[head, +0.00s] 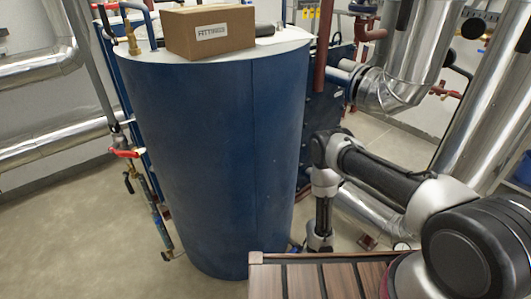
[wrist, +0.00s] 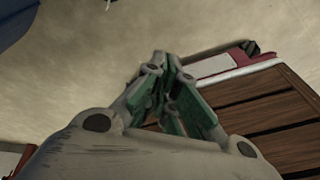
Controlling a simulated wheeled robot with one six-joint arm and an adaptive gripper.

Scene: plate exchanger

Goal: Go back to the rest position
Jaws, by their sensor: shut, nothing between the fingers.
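My gripper (wrist: 172,65) shows in the wrist view with its green-padded fingers closed together at the tips and nothing between them. It hangs above the bare floor, beside the edge of a slatted wooden deck. In the head view my arm reaches out on the right and bends down beside the blue tank (head: 215,150). My gripper's fingers cannot be made out in the head view.
A cardboard box (head: 210,32) lies on top of the blue tank. Silver insulated pipes (head: 410,60) stand at the right, close to my arm. A valve with a red handle (head: 126,153) is left of the tank. The floor (head: 70,235) at the left is clear.

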